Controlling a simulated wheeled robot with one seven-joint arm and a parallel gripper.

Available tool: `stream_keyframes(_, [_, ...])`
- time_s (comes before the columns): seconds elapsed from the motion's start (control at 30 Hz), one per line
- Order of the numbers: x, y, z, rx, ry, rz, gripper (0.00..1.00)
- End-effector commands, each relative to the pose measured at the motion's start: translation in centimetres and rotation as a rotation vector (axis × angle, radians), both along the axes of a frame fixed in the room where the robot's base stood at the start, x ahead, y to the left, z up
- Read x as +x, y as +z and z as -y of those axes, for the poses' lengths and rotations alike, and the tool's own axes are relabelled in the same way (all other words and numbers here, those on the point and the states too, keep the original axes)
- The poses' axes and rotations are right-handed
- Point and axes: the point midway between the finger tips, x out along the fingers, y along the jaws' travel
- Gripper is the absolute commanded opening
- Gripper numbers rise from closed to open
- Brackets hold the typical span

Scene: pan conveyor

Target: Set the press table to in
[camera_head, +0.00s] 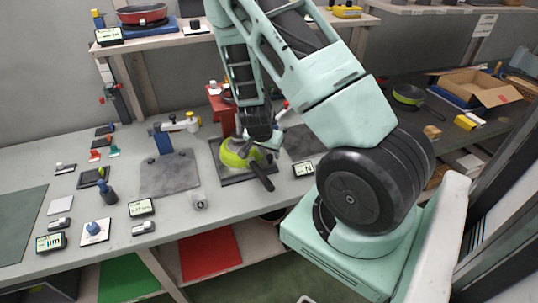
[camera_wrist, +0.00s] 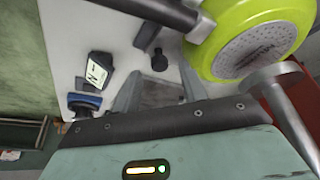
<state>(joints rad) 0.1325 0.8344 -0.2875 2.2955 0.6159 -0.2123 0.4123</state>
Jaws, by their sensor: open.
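A red press (camera_head: 221,112) stands at the middle of the bench. Its dark table plate (camera_head: 232,177) lies in front of it, with a lime-green pan (camera_head: 232,160) on it, handle toward the front right. My gripper (camera_head: 262,143) is over the pan's right side in the head view and partly hides it. In the wrist view my gripper (camera_wrist: 160,70) is open and empty. A small dark knob (camera_wrist: 160,61) shows between its fingertips; I cannot tell whether they touch it. A small display (camera_wrist: 97,72) is left of the fingers.
A second station with a grey plate (camera_head: 168,176) and blue post (camera_head: 162,139) stands to the left. Small displays, including one (camera_head: 303,169) right of the press, and several coloured fixtures stand on the bench. A cardboard box (camera_head: 478,88) is at the far right.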

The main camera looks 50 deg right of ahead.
Motion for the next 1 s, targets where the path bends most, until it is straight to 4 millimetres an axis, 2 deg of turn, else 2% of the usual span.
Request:
stream_keyframes(0.2, [0.2, -1.8, 0.7, 0.000, 0.002, -0.001, 0.42])
stream_keyframes(0.53, [0.2, -2.0, 0.8, -0.001, 0.001, 0.001, 0.42])
stream_keyframes(0.6, [0.2, -2.0, 0.8, -0.001, 0.001, 0.001, 0.23])
stream_keyframes(0.7, [0.2, -2.0, 0.8, -0.001, 0.001, 0.001, 0.00])
stream_keyframes(1.0, [1.3, -2.0, 1.5, -0.001, 0.001, 0.001, 0.00])
